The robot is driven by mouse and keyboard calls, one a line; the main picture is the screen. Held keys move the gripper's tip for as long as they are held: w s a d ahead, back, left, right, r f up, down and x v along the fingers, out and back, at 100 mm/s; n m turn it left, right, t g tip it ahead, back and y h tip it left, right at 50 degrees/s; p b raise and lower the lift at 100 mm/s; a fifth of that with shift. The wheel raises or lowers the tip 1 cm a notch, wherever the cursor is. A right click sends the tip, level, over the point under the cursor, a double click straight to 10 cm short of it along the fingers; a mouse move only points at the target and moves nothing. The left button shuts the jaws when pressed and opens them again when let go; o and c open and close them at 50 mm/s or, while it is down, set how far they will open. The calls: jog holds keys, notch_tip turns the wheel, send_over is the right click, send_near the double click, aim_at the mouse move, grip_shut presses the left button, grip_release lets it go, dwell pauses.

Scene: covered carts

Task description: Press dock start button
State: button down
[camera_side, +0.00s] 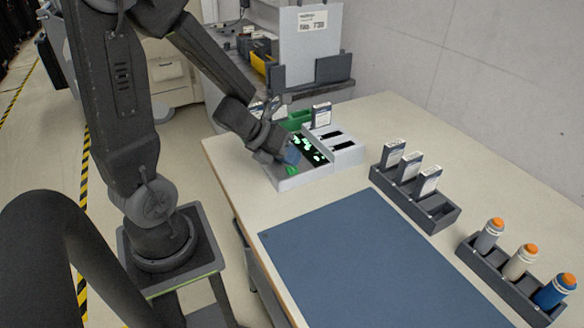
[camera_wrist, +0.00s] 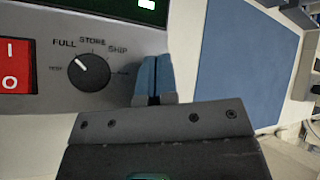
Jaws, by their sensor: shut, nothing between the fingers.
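The dock (camera_side: 335,152) is a grey box with a dark screen showing green marks, at the back left of the table. A small green patch (camera_side: 292,170), perhaps the start button, shows on its near face corner. My gripper (camera_side: 291,155) is over the dock's near left part, its blue fingers shut and empty. In the wrist view, the shut fingers (camera_wrist: 153,78) cover the panel's right end, right of a black knob (camera_wrist: 89,72) marked FULL, STORE and SHIP. No green button shows there, and I cannot tell whether the fingertips touch the panel.
A red rocker switch (camera_wrist: 16,66) is at the panel's left. A blue mat (camera_side: 370,262) covers the front of the table. A dark rack (camera_side: 440,212) holds white cartridges, and another rack (camera_side: 505,282) holds orange-capped bottles.

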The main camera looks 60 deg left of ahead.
jog(key=shift+f, duration=0.3)
dwell(0.5)
jog(key=shift+r, duration=0.8)
jog(key=shift+r, duration=2.55)
jog(key=shift+r, duration=0.1)
notch_tip(320, 180, up, 7)
